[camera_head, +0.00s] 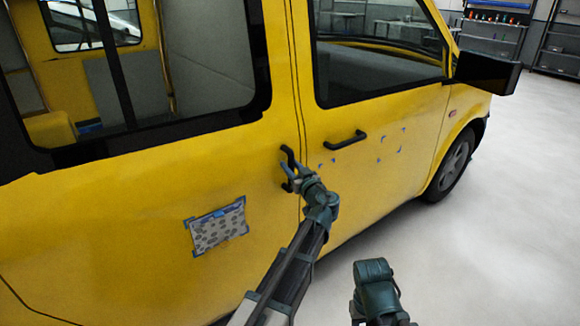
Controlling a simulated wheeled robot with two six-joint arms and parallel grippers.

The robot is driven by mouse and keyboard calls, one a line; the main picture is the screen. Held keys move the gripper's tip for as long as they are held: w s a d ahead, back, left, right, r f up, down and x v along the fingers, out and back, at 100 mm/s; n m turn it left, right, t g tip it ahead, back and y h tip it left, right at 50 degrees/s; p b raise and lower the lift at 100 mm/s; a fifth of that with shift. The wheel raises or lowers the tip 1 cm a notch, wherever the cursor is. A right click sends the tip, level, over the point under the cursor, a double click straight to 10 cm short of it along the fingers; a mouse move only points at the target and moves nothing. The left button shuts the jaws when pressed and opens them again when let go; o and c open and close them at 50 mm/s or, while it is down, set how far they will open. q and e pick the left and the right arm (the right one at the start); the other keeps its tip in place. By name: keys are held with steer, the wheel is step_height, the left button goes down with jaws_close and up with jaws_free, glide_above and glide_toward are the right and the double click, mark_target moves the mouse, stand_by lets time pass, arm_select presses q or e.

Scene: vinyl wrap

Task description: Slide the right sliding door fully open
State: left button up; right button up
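The right sliding door (150,165) is the yellow rear side panel of the van, with a large dark-framed window. It looks closed, with its front edge along the seam beside the front door (390,155). Its black vertical handle (286,152) sits near that seam. My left gripper (289,178) is at the handle, with its fingertips beside or around the handle's lower part. I cannot tell whether the fingers are shut on it. My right arm shows at the lower right, but its gripper is not visible.
The front door has a black horizontal handle (346,140) and small blue marks. A patterned panel with blue tape (217,226) is on the sliding door. A black side mirror (487,72) sticks out. The pale floor (500,240) at the right is clear.

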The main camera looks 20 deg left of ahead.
arm_select(q)
jaws_close()
stand_by(1.1)
